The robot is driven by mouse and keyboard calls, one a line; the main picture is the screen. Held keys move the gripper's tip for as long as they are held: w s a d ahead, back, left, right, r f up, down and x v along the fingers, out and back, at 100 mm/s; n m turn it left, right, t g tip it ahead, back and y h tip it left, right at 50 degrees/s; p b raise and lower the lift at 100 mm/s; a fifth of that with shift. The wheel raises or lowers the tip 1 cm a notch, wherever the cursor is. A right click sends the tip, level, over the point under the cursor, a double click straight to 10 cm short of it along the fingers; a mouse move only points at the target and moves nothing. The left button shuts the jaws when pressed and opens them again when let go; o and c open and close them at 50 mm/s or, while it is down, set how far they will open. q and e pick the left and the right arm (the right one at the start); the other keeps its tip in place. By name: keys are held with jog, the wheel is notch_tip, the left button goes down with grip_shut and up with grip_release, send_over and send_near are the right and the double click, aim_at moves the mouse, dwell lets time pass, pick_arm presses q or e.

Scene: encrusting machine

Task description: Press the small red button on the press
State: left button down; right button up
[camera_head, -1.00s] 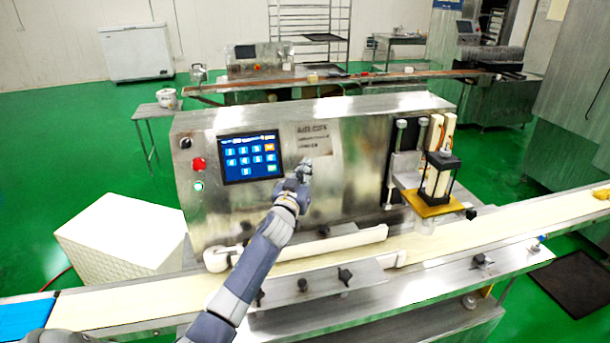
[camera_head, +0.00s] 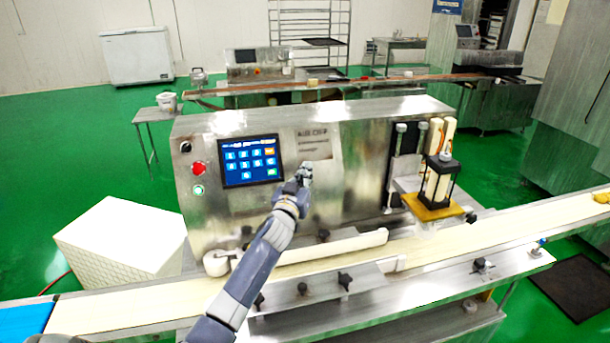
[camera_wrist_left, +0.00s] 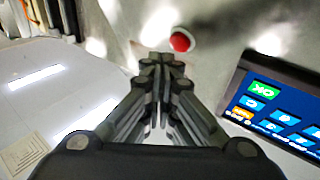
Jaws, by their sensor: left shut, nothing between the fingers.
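The press is a steel machine (camera_head: 345,130) with a blue touch screen (camera_head: 251,160), also in the left wrist view (camera_wrist_left: 283,112). A small round red button (camera_wrist_left: 181,41) with a pale rim shows in the left wrist view, just beyond my fingertips and beside the screen. In the head view my gripper and wrist seem to hide it. My left gripper (camera_head: 305,171) is shut and empty, in front of the panel to the right of the screen. Its fingertips (camera_wrist_left: 162,62) appear close to the button; I cannot tell whether they touch it. My right gripper is not in view.
A larger red knob (camera_head: 199,168), a black knob (camera_head: 185,146) and a pale green button (camera_head: 198,190) sit left of the screen. A conveyor belt (camera_head: 480,231) runs in front. A yellow plate (camera_head: 433,207) and black frame stand at the right.

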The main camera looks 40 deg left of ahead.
pick_arm(q)
jog(key=shift+w+a+f, duration=0.1)
jog(key=shift+f, duration=0.05)
dwell(0.3)
jog(key=shift+w+a, duration=0.15)
jog(key=shift+a, duration=0.05)
jog(key=shift+w+a+f+b, duration=0.25)
jog(key=shift+a+b, duration=0.05)
jog(key=shift+b, duration=0.25)
dwell(0.5)
dwell(0.4)
jog(key=shift+s+d+r+p, duration=0.35)
jog(key=shift+s+d+p, duration=0.15)
jog(key=shift+d+p, duration=0.1)
